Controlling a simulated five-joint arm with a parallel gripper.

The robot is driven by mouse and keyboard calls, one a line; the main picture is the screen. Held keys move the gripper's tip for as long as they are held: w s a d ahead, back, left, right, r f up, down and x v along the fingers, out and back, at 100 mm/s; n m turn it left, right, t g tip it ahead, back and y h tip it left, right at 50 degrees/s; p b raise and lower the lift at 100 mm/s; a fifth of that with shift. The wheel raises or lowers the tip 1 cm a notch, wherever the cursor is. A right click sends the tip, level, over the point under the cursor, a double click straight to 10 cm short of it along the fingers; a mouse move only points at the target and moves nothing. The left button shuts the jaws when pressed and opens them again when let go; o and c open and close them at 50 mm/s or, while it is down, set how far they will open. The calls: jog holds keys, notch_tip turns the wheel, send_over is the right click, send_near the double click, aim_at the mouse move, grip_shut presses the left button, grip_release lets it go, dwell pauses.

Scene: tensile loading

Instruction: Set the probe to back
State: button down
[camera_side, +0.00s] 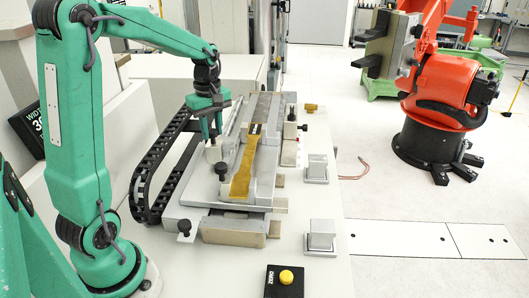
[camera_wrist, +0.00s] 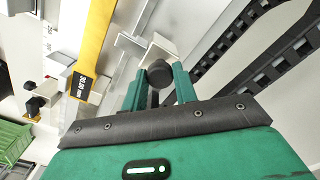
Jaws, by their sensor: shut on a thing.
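My gripper (camera_side: 212,138) is at the left edge of the grey test fixture, pointing down. In the wrist view its two green fingers (camera_wrist: 160,90) are closed around a black knob (camera_wrist: 159,73). The knob sits at a pale grey bracket (camera_wrist: 160,48), which looks like part of the probe; I cannot tell which position it is in. In the side view the fingers hide most of the knob, and a pale block (camera_side: 212,154) shows just below them. A yellow dog-bone specimen (camera_side: 243,168) lies along the fixture, right of my gripper.
Another black knob (camera_side: 221,168) stands on the fixture in front of my gripper. A black cable chain (camera_side: 155,165) curves along the left. Two grey blocks (camera_side: 317,168) (camera_side: 321,236) and a black box with a yellow button (camera_side: 285,280) are on the table at right.

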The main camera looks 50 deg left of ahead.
jog(key=shift+s+a, duration=1.25)
jog(key=shift+a, duration=0.1)
jog(key=shift+r, duration=0.1)
jog(key=c, duration=1.1)
grip_release()
jog(key=shift+d, duration=0.1)
notch_tip(320, 180, up, 8)
